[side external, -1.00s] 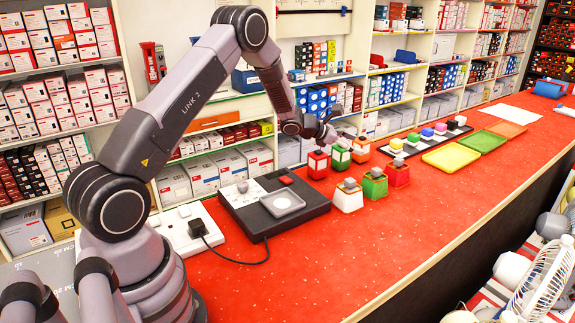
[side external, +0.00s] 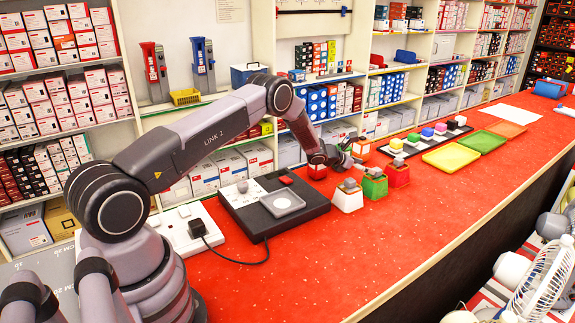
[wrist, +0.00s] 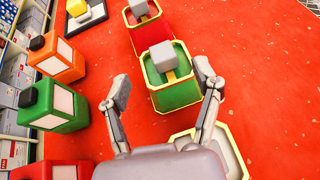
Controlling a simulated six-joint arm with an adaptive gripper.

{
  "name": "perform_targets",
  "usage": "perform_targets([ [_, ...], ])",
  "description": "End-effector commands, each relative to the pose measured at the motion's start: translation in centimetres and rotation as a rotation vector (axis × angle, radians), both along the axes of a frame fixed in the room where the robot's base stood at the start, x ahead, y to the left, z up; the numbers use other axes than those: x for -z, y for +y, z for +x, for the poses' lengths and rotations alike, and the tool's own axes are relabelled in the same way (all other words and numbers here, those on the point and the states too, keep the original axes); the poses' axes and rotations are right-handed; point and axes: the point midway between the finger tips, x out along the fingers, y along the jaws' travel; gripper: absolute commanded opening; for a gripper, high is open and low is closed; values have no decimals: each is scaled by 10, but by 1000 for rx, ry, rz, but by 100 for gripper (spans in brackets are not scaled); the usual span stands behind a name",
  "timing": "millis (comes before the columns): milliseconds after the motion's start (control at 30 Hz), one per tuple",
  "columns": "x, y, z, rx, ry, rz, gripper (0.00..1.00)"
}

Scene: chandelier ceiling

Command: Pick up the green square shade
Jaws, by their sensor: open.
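Two green shades show. One is a flared green shade with gold edges and a grey block on top (side external: 375,187), in the front row; in the wrist view (wrist: 178,95) it appears between my fingers. The other is a boxy green shade with white panels and a dark top knob (wrist: 38,107), at the left of the wrist view; in the side view my gripper hides it. My gripper (side external: 351,157) is open and empty, its fingertips (wrist: 163,75) pointing towards the flared green shade. I cannot tell the height gap.
A white shade (side external: 348,201) and a red flared shade (side external: 398,177) flank the flared green one. Behind stand a boxy red shade (side external: 317,172) and an orange one (side external: 361,150). A black device (side external: 300,222) lies left; yellow tray (side external: 450,157) right. The front counter is clear.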

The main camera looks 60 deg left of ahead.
Motion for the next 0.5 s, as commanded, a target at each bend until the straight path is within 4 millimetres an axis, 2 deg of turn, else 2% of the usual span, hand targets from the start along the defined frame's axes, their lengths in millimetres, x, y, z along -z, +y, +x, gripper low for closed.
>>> perform_targets([
  [233,16,-9,28,3,-1,1,64],
  [500,19,-11,37,1,-1,0,64],
])
